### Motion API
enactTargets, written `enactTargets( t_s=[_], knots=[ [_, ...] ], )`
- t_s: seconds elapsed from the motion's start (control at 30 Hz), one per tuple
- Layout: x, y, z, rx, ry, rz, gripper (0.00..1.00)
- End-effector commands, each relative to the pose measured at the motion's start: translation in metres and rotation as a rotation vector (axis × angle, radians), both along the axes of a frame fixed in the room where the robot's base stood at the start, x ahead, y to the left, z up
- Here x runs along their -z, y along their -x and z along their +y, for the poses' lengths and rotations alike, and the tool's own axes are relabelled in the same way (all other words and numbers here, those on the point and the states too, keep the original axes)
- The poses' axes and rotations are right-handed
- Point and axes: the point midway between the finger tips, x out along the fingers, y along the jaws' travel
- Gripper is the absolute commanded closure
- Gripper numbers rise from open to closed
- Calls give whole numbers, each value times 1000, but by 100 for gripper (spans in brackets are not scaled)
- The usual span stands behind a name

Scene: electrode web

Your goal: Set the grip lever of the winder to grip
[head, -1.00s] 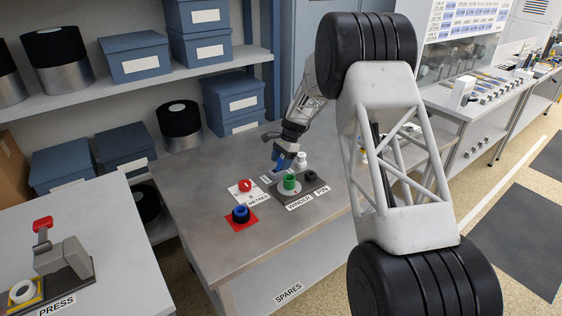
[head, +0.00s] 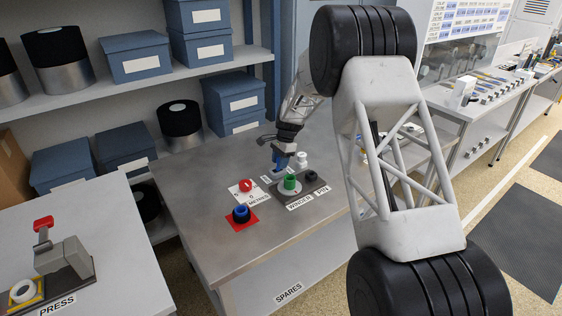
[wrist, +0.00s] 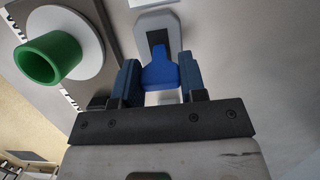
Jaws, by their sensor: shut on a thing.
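The winder (head: 311,196) is a dark plate on the metal table, with a green core (head: 290,182) on a white disc. The green core also shows at the upper left of the wrist view (wrist: 48,58). The blue grip lever (wrist: 161,72) stands in front of a dark slot in a light grey plate (wrist: 147,20). My gripper (wrist: 160,78) has its blue fingers on either side of the lever and is shut on it. In the head view my gripper (head: 280,168) is just behind the green core and hides the lever. I cannot read the lever's setting.
A white part (head: 301,160) and a black part (head: 311,176) stand close by. The table's front left is clear.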

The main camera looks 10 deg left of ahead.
Motion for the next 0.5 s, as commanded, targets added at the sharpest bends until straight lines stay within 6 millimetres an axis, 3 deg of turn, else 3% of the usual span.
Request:
enactTargets(
  t_s=[0.5],
  knots=[
    [-2,14,14,-3,241,-242,85]
  ],
)
